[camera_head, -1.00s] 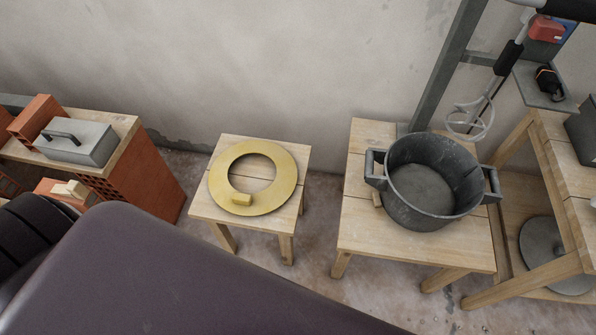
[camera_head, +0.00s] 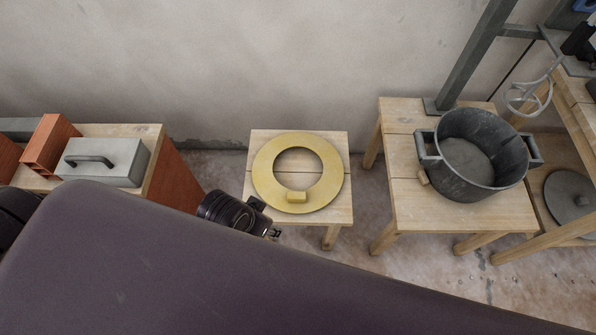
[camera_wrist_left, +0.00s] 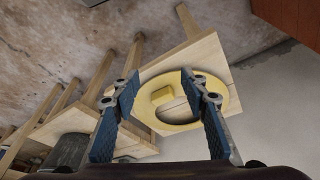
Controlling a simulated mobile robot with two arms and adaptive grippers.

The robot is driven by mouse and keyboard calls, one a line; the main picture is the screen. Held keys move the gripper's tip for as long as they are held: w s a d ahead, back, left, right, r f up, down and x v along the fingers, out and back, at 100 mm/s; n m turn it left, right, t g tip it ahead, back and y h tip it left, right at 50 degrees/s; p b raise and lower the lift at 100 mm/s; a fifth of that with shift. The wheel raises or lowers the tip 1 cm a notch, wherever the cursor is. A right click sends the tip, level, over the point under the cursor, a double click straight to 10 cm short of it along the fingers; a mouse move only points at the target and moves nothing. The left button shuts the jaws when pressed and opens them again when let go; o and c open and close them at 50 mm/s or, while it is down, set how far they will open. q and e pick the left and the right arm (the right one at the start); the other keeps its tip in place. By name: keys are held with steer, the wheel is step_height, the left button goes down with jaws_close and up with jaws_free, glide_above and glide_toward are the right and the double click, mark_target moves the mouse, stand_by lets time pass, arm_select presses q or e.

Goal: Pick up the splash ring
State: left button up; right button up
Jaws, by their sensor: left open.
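The splash ring (camera_head: 326,170) is a flat yellow ring with a small block-shaped grip (camera_head: 297,197) on its front edge. It lies flat on a small wooden stool (camera_head: 340,141). My left gripper (camera_head: 272,219) is at the stool's front left corner, mostly hidden by my own dark arm in the head view. In the left wrist view the open, empty fingers (camera_wrist_left: 168,117) stand on both sides of the picture. The ring (camera_wrist_left: 228,101) and its grip (camera_wrist_left: 162,95) show between and beyond them, apart from the fingers. My right gripper is in neither view.
A dark bucket (camera_head: 448,181) with side handles stands on a larger stool (camera_head: 405,112) to the right. A grey block with a handle (camera_head: 120,159) sits on a brick-supported board at left. A metal post (camera_head: 475,55) rises behind the bucket.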

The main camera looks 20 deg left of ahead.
arm_select(q)
steer(key=w+d+r+m+g+h, duration=0.1)
steer(key=w+d+m, duration=0.35)
steer(key=d, duration=0.35)
steer(key=w+d+r+m+g+h, duration=0.1)
steer(key=w+d+m+h, duration=0.15)
steer(key=d+m, duration=0.35)
steer(key=m+g+y, duration=0.1)
steer(key=m+y, duration=0.1)
steer(key=y, duration=0.3)
glide_above(297, 195)
steer(key=shift+n+h, duration=0.25)
step_height(297, 195, down, 4)
steer(key=shift+a, duration=0.15)
step_height(297, 195, down, 6)
steer(key=shift+f, duration=0.65)
steer(key=shift+c, duration=0.7)
jaws_close()
